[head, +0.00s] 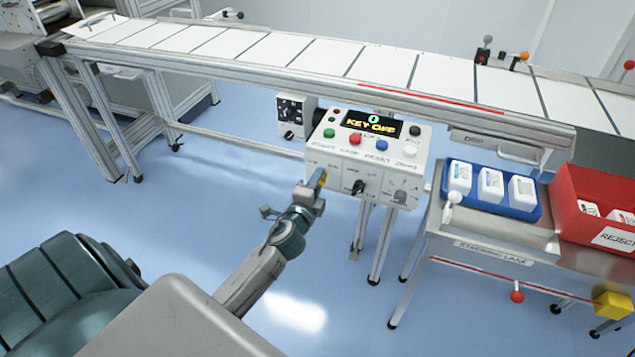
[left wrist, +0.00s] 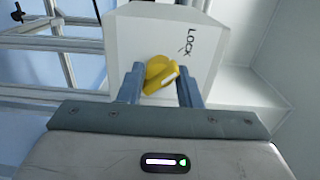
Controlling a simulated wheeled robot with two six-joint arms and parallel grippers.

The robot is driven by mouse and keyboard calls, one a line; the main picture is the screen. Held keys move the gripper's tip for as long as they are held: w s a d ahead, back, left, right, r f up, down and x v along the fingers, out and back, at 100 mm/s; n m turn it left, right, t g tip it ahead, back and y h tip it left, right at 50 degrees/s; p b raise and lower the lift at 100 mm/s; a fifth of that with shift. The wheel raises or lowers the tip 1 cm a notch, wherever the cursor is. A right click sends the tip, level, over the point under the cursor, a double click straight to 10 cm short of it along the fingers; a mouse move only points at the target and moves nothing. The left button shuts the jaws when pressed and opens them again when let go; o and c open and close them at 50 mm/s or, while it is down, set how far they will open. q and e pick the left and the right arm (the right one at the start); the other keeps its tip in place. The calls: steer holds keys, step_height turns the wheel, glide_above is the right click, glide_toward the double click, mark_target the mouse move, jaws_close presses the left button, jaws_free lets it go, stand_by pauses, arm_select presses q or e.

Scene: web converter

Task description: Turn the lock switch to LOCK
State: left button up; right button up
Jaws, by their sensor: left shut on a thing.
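My left gripper (left wrist: 161,86) is shut on the yellow knob, one finger on each side. The knob sits tilted between the fingers. In the head view my left gripper (head: 318,182) is at the lower left of the control box (head: 370,148), and only a bit of yellow shows there. The box display reads KEY OFF. My right gripper is not in view.
Other knobs and several coloured buttons are on the control box, just right of my gripper. A steel table (head: 490,231) carries a blue tray (head: 484,205) of white bottles and a red REJECT bin (head: 580,225). The conveyor (head: 330,75) runs behind. Open blue floor lies below.

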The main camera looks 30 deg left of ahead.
arm_select(q)
steer(key=o, duration=0.9)
steer(key=b+v, duration=0.2)
steer(key=v, duration=0.9)
steer(key=shift+a, duration=0.1)
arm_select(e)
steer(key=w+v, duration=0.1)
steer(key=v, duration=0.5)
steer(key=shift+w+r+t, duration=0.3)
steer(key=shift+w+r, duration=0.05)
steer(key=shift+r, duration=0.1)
arm_select(q)
steer(key=shift+w+f, duration=0.1)
steer(key=shift+f, duration=0.05)
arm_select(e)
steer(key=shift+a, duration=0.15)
